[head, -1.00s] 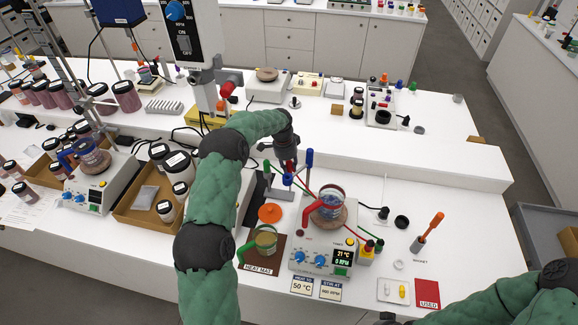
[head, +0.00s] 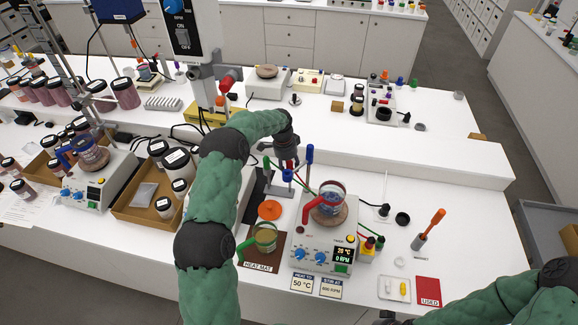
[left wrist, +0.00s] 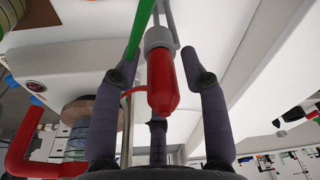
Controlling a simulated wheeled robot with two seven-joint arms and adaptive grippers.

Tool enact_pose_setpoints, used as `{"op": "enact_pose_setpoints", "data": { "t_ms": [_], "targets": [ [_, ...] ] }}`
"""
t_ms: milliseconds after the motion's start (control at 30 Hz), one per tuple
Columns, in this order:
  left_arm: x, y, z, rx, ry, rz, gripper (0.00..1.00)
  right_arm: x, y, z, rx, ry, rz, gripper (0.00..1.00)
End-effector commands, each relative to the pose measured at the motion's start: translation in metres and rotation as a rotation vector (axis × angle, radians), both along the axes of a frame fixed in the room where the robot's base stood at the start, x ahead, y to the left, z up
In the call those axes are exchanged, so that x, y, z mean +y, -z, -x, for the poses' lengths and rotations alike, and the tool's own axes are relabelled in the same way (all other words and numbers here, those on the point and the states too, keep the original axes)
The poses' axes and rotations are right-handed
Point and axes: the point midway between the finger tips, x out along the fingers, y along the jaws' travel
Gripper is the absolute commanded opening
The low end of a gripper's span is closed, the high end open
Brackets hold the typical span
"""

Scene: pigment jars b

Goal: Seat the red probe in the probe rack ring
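The red probe (left wrist: 161,82) shows in the left wrist view, its rounded red handle toward the camera. A grey ring (left wrist: 157,38), which looks like the probe rack ring, is around its far end. How deep the probe sits in it cannot be told. My left gripper (left wrist: 160,78) is open, with one finger on each side of the probe and gaps between. My right gripper (head: 388,319) is at the bottom edge, mostly cut off.
The hotplate (head: 322,259) carries a beaker with a red handle (head: 318,207) close by. Blue-topped rods (head: 309,154) stand near the left gripper. A green-handled beaker (head: 265,238) is on the heat mat.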

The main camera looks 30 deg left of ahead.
Motion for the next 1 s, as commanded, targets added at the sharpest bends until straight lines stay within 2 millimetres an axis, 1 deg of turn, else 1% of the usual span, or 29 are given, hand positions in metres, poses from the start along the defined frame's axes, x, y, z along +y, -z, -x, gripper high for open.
{"op": "enact_pose_setpoints", "data": {
  "t_ms": [333, 467, 567, 800, 900, 1000],
  "targets": [
    [0.000, -0.002, 0.000, -0.001, 0.000, -0.001, 0.54, 0.000, 0.000, 0.000, 0.000, 0.000, 0.000, 0.00],
    [0.002, -0.012, 0.000, -0.004, -0.001, -0.001, 0.54, 0.000, 0.000, 0.000, 0.000, 0.000, 0.000, 0.00],
    [0.003, -0.027, 0.002, -0.004, -0.001, -0.001, 0.54, 0.000, 0.000, 0.000, 0.000, 0.000, 0.000, 0.00],
    [0.007, -0.075, 0.006, -0.005, 0.000, -0.002, 0.54, 0.000, 0.000, 0.000, 0.000, 0.000, 0.000, 0.00],
    [0.009, -0.092, 0.008, -0.004, -0.001, -0.001, 0.54, 0.000, 0.000, 0.000, 0.000, 0.000, 0.000, 0.00],
    [0.010, -0.104, 0.009, -0.002, 0.000, -0.001, 0.54, 0.000, 0.000, 0.000, 0.000, 0.000, 0.000, 0.00]
  ]
}}
